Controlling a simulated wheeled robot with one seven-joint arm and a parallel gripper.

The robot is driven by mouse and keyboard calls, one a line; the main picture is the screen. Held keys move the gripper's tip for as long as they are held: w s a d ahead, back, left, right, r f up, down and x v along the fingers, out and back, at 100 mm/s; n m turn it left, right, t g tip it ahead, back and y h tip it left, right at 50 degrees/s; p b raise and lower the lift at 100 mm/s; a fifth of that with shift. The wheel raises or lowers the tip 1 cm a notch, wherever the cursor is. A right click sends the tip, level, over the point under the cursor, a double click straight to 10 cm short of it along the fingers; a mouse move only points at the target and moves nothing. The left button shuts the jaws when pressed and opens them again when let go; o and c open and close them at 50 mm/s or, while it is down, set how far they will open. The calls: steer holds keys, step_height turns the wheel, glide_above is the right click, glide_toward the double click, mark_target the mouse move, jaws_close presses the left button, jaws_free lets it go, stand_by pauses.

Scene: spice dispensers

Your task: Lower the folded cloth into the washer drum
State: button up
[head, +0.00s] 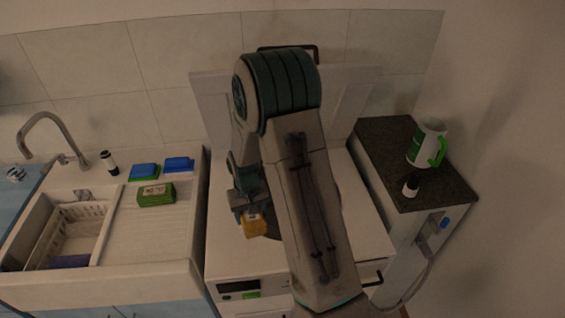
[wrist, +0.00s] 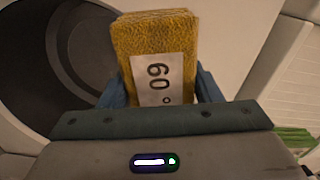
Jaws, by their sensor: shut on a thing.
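A folded yellow cloth (wrist: 160,45) with a white label reading "60°" is held in my gripper (wrist: 155,90), whose blue fingers are shut on its sides. In the head view the cloth (head: 254,225) hangs below my gripper (head: 249,205), over the left part of the white washer top (head: 226,250). The washer's round dark drum opening (wrist: 75,60) shows at the left of the wrist view, with a perforated inner wall. The cloth appears beside the opening, near its rim. In the head view my arm hides most of the opening.
A sink with a basket (head: 85,212) is at the left. A green box (head: 156,194) and blue-and-green sponges (head: 144,171) lie on its drainboard. A green-and-white jug (head: 427,143) and a small bottle (head: 411,186) stand on the dark counter at the right.

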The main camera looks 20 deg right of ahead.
steer(key=w+d+r+m+b, duration=0.2)
steer(key=w+d+m+b, duration=0.2)
steer(key=d+m, duration=0.5)
steer(key=w+d+r+m+b, duration=0.1)
steer(key=w+d+m+b, duration=0.25)
steer(key=d+m, duration=0.65)
steer(key=shift+m, duration=0.8)
steer(key=f+b, duration=0.5)
steer(key=f, duration=0.4)
steer(key=a+f+b, duration=0.1)
steer(key=f+b, duration=0.5)
steer(key=f, duration=0.2)
steer(key=w+a+f+b, duration=0.1)
steer(key=f+b, duration=0.4)
steer(key=f, duration=0.4)
steer(key=shift+a+f+b, duration=0.2)
steer(key=shift+f+b, duration=0.1)
steer(key=shift+b, duration=0.1)
steer(key=o, duration=1.1)
step_height(320, 180, up, 14)
steer(key=shift+p, duration=0.35)
steer(key=shift+f, duration=0.1)
